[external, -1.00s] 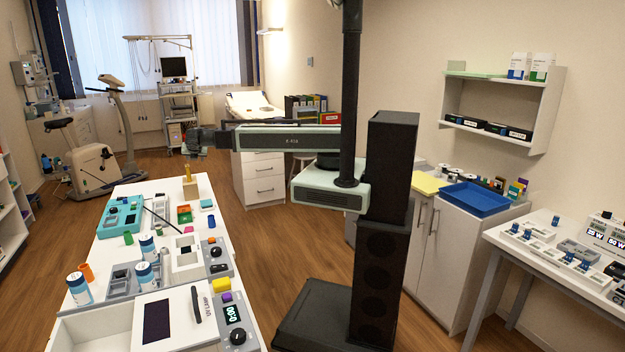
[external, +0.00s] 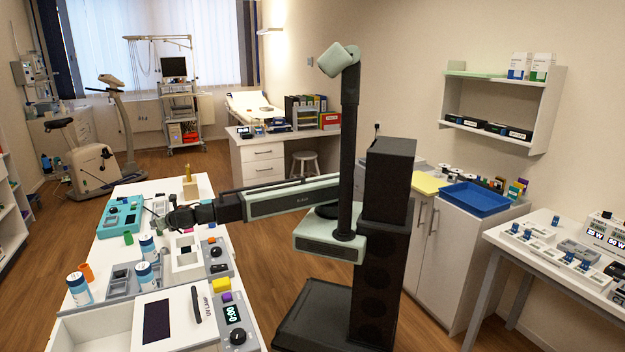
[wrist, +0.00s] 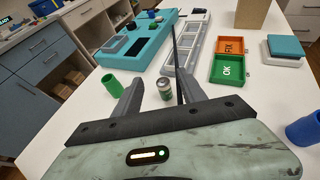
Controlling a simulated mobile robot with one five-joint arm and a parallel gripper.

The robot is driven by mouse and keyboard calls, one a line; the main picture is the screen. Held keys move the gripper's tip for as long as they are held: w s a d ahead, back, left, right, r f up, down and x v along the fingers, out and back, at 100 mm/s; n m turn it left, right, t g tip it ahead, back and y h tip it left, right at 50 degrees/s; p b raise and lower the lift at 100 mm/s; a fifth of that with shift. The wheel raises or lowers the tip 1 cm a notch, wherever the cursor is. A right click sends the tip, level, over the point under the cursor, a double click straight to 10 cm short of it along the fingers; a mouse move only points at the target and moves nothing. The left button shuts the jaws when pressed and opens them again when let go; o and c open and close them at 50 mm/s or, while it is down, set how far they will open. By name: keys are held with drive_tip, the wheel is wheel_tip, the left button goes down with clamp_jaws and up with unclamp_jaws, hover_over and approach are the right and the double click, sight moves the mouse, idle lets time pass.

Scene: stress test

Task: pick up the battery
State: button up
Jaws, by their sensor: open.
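A small silver and green cylinder (wrist: 164,89), which looks like the battery, stands upright on the white table (wrist: 80,142). In the wrist view it shows between the two dark fingers of my gripper (wrist: 161,78), which are open. I cannot tell whether the fingers are down at its height; neither appears to touch it. In the external view my gripper (external: 176,215) is low over the far half of the table, and the battery cannot be made out there.
A green cup (wrist: 112,86) stands left of the left finger and a blue cup (wrist: 303,130) at the right. A teal case (wrist: 140,44), a grey tray (wrist: 188,42) and OK/FIX bins (wrist: 229,69) lie beyond. A thin dark rod rises close behind the battery.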

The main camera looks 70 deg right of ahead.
drive_tip(key=shift+f, duration=0.9)
drive_tip(key=b+x, duration=0.1)
drive_tip(key=x, duration=0.1)
drive_tip(key=b+x, duration=0.2)
drive_tip(key=shift+w+f, duration=0.2)
drive_tip(key=shift+f, duration=0.35)
drive_tip(key=shift+w+d+f, duration=0.1)
drive_tip(key=shift+w+d, duration=0.05)
drive_tip(key=shift+w, duration=0.15)
clamp_jaws()
